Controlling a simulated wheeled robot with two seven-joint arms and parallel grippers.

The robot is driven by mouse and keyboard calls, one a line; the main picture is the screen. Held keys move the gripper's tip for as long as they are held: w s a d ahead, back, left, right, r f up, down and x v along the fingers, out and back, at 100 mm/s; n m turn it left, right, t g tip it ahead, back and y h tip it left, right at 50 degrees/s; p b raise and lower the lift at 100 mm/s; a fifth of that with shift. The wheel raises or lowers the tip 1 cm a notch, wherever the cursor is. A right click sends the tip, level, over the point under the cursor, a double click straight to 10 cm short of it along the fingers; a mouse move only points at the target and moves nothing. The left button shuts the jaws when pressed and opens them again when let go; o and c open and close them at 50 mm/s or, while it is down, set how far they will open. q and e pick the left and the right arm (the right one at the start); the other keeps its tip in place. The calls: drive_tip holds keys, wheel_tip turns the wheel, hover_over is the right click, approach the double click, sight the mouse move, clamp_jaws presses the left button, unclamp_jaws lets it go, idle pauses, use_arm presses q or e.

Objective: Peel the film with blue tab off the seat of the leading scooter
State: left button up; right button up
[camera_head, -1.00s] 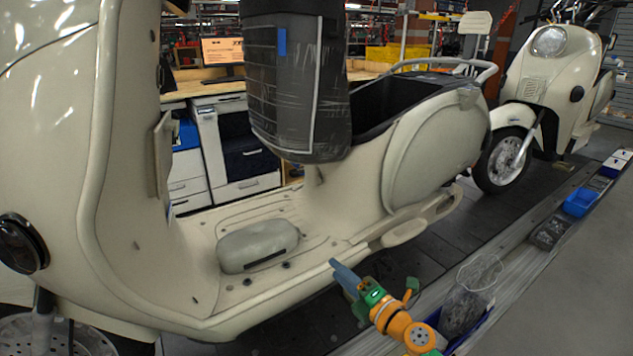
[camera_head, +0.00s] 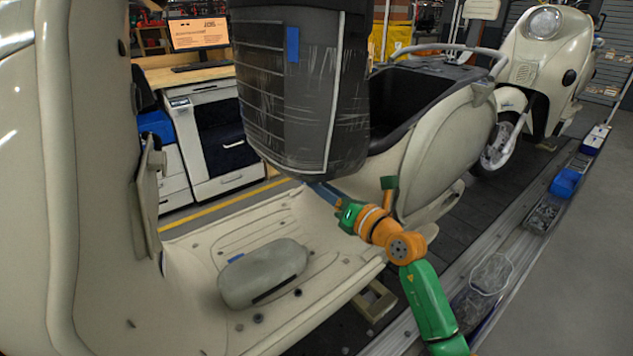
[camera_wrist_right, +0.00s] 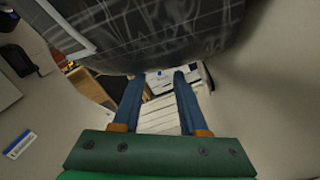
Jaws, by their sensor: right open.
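The leading scooter (camera_head: 450,135) is cream, with its dark seat (camera_head: 353,60) tipped up. Clear film (camera_head: 262,95) with pale edges covers the seat's face. The blue tab (camera_head: 293,45) is on the film near the top. My right gripper (camera_head: 322,189) is open just below the seat's lower end, well below the tab. In the right wrist view, its two blue fingers (camera_wrist_right: 157,80) are apart with nothing between them, and the wrapped seat (camera_wrist_right: 150,30) hangs above them. I cannot tell if they touch it. My left gripper is out of view.
A grey rounded pad (camera_head: 265,272) lies on the scooter's footboard. The open seat well (camera_head: 410,100) is behind the seat. Another scooter (camera_head: 545,70) stands behind at right. Bins, including a blue one (camera_head: 566,182), line the conveyor edge. A desk with drawers (camera_head: 210,145) stands beyond.

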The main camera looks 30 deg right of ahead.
drive_tip(key=w, duration=0.4)
drive_tip(key=shift+w+a+f, duration=0.15)
drive_tip(key=shift+w+a, duration=0.2)
drive_tip(key=shift+w, duration=0.05)
drive_tip(key=shift+c, duration=0.8)
clamp_jaws()
drive_tip(key=s+a+f+p, duration=0.3)
drive_tip(key=s+a, duration=0.1)
drive_tip(key=a, duration=0.1)
drive_tip(key=shift+s+a+f+p, duration=0.2)
drive_tip(key=shift+s+a+p, duration=0.05)
drive_tip(key=shift+s+p, duration=0.15)
